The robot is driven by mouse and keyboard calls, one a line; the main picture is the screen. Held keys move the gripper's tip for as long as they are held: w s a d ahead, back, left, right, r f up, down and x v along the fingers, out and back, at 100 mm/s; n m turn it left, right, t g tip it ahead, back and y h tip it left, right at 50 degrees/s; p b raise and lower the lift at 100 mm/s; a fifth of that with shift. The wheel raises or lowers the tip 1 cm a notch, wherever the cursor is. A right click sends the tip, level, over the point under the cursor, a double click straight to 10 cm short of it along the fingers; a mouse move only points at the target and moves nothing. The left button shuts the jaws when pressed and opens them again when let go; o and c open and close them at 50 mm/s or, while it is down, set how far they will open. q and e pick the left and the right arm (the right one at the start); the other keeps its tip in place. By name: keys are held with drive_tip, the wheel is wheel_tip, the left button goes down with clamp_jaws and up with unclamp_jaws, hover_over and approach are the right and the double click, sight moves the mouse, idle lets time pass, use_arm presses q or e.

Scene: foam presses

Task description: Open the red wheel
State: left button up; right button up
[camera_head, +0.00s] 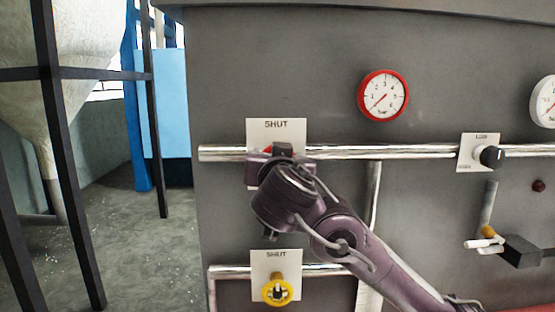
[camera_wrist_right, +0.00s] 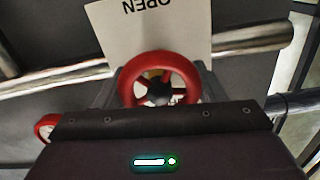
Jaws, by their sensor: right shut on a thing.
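The red wheel (camera_wrist_right: 188,72) is a small round handwheel with a dark hub, in the middle of the right wrist view. In the head view only a sliver of red (camera_head: 267,151) shows beside my gripper. Behind it is a white plate (camera_head: 276,128) with SHUT along its top; the wrist view shows OPEN upside down on the plate (camera_wrist_right: 135,30). My right gripper (camera_head: 270,160) is at the wheel and covers most of it in the head view. Its fingers (camera_wrist_right: 158,88) are shut on the wheel, one on each side. My left gripper is not in view.
A steel pipe (camera_head: 385,151) runs across the grey panel. A yellow knob (camera_head: 278,290) sits on another SHUT plate below. A red-rimmed gauge (camera_head: 383,95), a black knob (camera_head: 490,156) and a lever (camera_head: 485,243) are to the right. Open floor lies left.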

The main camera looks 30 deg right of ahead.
drive_tip(key=n+p, duration=0.1)
drive_tip(key=n, duration=0.6)
drive_tip(key=n+p, duration=0.2)
drive_tip(key=n, duration=0.6)
drive_tip(key=n+p, duration=0.1)
drive_tip(key=n, duration=0.6)
drive_tip(key=shift+w+a+f+n+p, duration=0.1)
drive_tip(key=shift+a+f+n+p, duration=0.1)
drive_tip(key=shift+f+n+p, duration=0.15)
idle(0.4)
drive_tip(key=o, duration=1)
drive_tip(key=v, duration=0.7)
drive_tip(key=shift+s+a, duration=0.25)
drive_tip(key=shift+s, duration=0.05)
